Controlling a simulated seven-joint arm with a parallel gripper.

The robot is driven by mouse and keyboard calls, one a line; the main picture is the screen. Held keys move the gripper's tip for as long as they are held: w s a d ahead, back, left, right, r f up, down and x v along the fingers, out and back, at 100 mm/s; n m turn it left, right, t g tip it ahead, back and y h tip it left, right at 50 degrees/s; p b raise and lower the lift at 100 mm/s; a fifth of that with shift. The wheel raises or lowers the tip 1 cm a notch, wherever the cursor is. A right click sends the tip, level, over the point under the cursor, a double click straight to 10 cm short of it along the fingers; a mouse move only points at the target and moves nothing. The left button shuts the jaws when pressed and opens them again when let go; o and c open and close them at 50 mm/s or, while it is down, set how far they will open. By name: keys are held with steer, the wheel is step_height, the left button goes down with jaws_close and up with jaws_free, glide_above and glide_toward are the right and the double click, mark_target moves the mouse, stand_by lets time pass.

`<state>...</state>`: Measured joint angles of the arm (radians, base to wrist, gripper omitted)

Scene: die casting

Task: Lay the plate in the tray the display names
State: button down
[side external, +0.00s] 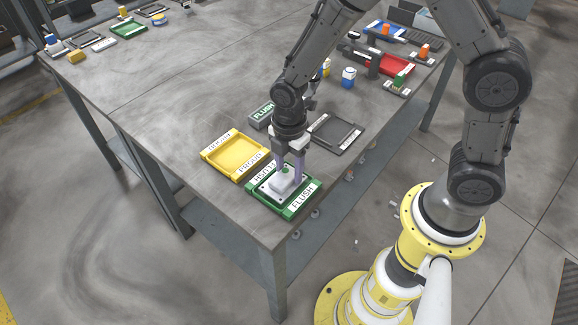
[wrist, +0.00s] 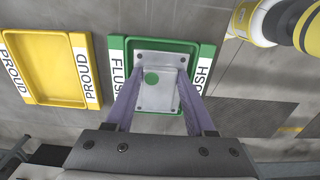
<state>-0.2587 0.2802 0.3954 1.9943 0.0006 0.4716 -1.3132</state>
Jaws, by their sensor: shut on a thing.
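The plate (wrist: 160,98) is pale grey with corner holes and a green dot. It is within the rim of the green tray (wrist: 207,52), whose side labels read FLUSH; the side view shows the plate (side external: 279,187) there too. I cannot tell whether it touches the tray floor. The display (side external: 262,114), a grey block behind the trays, reads FLUSH.
A yellow tray (side external: 207,152) labelled PROUD lies left of the green one and is empty. A dark empty tray (side external: 318,141) lies to the right. The green tray is near the table's front corner. A blue and white container (side external: 348,77) and a red tray (side external: 402,66) stand farther back.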

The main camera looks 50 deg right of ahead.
steer(key=shift+f, duration=0.65)
stand_by(0.5)
jaws_free()
stand_by(0.5)
steer(key=shift+r, duration=4)
